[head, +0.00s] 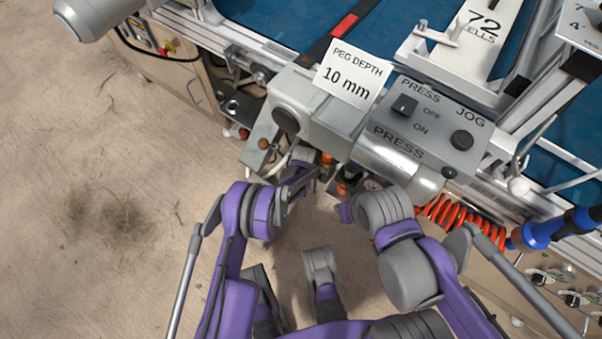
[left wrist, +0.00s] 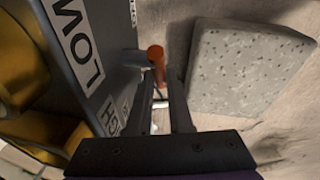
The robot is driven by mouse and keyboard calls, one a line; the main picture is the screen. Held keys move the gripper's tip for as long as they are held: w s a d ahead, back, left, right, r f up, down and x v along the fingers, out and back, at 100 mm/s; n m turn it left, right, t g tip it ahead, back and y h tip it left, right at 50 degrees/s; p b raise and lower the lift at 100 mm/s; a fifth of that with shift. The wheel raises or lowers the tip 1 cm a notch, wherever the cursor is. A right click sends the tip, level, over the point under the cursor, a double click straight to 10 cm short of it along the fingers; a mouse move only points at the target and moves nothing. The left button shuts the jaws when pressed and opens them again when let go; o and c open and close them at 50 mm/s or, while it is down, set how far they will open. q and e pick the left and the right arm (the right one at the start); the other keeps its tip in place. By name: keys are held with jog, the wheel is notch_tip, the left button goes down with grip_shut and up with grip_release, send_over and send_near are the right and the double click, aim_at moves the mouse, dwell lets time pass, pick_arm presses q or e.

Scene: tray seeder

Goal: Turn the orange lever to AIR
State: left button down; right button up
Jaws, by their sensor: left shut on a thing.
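The orange lever (left wrist: 157,62) shows in the left wrist view as a short orange cylinder beside a dark grey panel lettered LOW. My left gripper (left wrist: 160,95) is shut on it, one dark finger on each side. In the head view my left gripper (head: 308,180) reaches under the front edge of the machine, close to small orange parts (head: 328,158); the fingertips are mostly hidden there. No AIR mark is readable in either view. My right arm ends just right of there, near the grey cylinder; its fingers (head: 347,207) are too hidden to judge.
The grey control box (head: 437,120), lettered PRESS and JOG, and the PEG DEPTH 10 mm sign (head: 352,75) stand above my grippers. An orange coiled hose (head: 455,222) hangs at right. A pale speckled block (left wrist: 250,68) lies beside the lever. Floor at left is open.

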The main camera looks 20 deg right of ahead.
pick_arm(q)
jog(key=t+y, duration=0.1)
jog(key=r+t, duration=0.1)
jog(key=shift+t+y+p, duration=0.3)
jog(key=shift+y, duration=0.1)
jog(key=shift+s+r+m+t+y, duration=0.15)
jog(key=shift+r+t+y, duration=0.1)
jog(key=shift+t+y, duration=0.35)
jog(key=shift+w+r+m+t+y, duration=0.1)
jog(key=shift+r+m+t+y, duration=0.1)
jog(key=shift+t+y, duration=0.35)
pick_arm(e)
jog(key=shift+r, duration=0.2)
pick_arm(q)
jog(key=c, duration=1.1)
grip_release()
jog(key=shift+s+r, duration=0.1)
jog(key=shift+r, duration=0.1)
pick_arm(e)
jog(key=shift+s, duration=0.15)
